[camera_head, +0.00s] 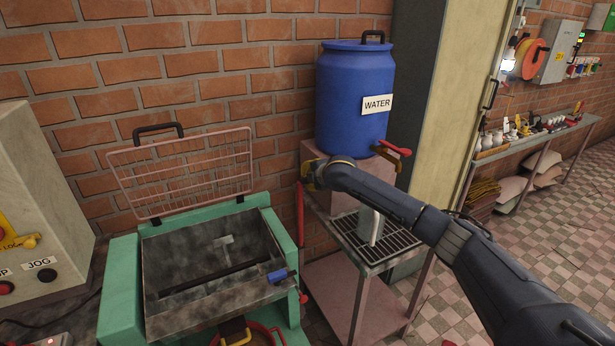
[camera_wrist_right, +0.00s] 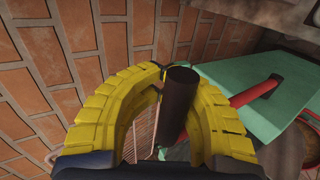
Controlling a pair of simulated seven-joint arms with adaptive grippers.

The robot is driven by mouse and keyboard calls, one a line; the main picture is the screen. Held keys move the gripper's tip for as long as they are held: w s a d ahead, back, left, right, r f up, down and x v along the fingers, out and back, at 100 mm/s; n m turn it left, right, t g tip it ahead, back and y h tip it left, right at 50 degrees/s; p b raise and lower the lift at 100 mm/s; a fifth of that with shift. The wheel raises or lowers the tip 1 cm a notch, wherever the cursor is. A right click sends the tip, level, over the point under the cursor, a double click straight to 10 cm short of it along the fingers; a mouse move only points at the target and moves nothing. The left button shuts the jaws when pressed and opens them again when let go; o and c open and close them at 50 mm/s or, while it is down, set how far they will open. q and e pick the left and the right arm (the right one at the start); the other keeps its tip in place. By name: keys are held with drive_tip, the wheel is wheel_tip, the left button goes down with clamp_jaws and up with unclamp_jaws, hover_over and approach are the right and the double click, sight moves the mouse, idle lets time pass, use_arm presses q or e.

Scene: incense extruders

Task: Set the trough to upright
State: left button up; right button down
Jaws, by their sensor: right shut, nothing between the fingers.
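The grey metal trough (camera_head: 215,262) sits in the green machine (camera_head: 122,280), with its open top facing up and toward me. I cannot tell its exact tilt. A red lever (camera_head: 300,212) stands at the machine's right side. My right gripper (camera_head: 312,174) is just above and beside the lever, left of the water barrel's stand. A red rod (camera_wrist_right: 255,92) on the green machine also shows there. My left gripper is not in view.
The pink wire guard (camera_head: 185,178) is raised behind the trough. A blue water barrel (camera_head: 352,95) stands at the right, above a grated drip tray (camera_head: 374,240) on a cart. A control cabinet (camera_head: 40,200) is at the left. A brick wall is behind.

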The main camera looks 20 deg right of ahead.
drive_tip(key=c, duration=2.2)
unclamp_jaws()
drive_tip(key=shift+w+d+r, duration=0.15)
drive_tip(key=shift+r, duration=0.45)
drive_tip(key=c, duration=1.3)
unclamp_jaws()
drive_tip(key=shift+f, duration=0.1)
drive_tip(key=shift+c, duration=0.2)
drive_tip(key=shift+o, duration=0.5)
drive_tip(key=shift+f, duration=0.2)
drive_tip(key=shift+s, duration=0.2)
drive_tip(key=a+v, duration=0.1)
drive_tip(key=v, duration=1.1)
drive_tip(key=shift+d, duration=0.45)
